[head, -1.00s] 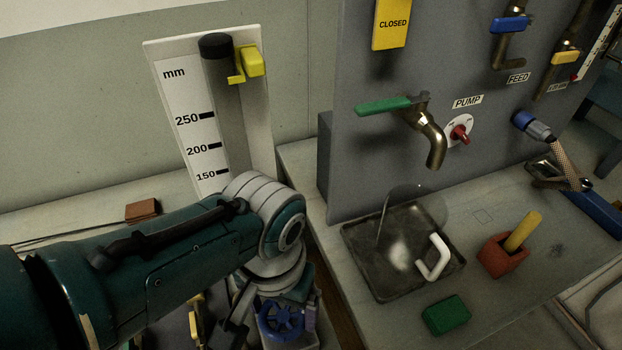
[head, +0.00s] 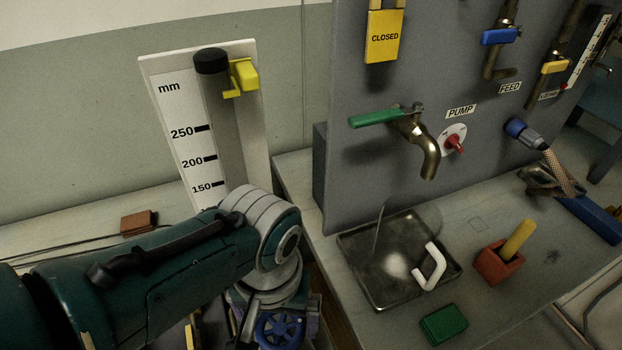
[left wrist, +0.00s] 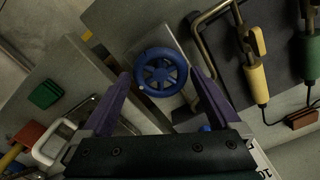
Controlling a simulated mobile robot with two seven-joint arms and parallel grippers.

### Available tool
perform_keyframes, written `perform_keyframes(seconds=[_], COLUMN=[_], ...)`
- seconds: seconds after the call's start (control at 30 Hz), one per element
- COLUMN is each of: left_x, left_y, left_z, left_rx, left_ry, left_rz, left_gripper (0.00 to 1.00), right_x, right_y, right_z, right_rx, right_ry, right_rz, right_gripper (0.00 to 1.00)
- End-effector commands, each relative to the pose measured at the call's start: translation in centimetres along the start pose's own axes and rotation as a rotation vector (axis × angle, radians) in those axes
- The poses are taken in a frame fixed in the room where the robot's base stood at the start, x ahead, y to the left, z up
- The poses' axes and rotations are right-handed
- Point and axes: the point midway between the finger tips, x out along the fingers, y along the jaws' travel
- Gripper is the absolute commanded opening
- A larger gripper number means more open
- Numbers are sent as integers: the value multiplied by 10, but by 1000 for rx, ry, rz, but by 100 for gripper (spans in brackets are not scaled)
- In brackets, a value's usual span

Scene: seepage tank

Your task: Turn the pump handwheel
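The pump handwheel is a blue spoked wheel (left wrist: 161,73), in the upper middle of the left wrist view. It also shows near the bottom edge of the head view (head: 280,330), below my left wrist. My left gripper (left wrist: 159,76) has its two purple fingers apart, one on each side of the wheel. The fingertips are close to the rim; I see no clear contact. In the head view my left gripper (head: 279,312) is partly hidden by my own wrist. The PUMP label (head: 461,111) is on the grey panel. My right gripper is not in view.
A metal tray (head: 356,247) with a white handle stands right of the wheel, beside a green block (head: 444,324) and a red holder (head: 494,266). A brass tap (head: 428,155) juts from the panel.

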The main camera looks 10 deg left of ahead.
Motion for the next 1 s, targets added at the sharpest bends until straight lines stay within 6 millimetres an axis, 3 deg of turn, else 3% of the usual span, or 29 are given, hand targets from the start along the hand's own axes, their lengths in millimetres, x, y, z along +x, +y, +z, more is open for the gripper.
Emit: perform_keyframes(seconds=[0.3,0.7,1.0], left_x=[-5,-80,-100], left_y=[0,0,0], left_z=[0,0,0], left_rx=[1,0,0], left_ry=[0,2,-1], left_rz=[0,1,0], left_gripper=[100,100,100], right_x=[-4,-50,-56], right_y=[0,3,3], right_z=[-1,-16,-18], right_rx=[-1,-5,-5], right_ry=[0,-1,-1], right_rz=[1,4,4], right_gripper=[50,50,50])
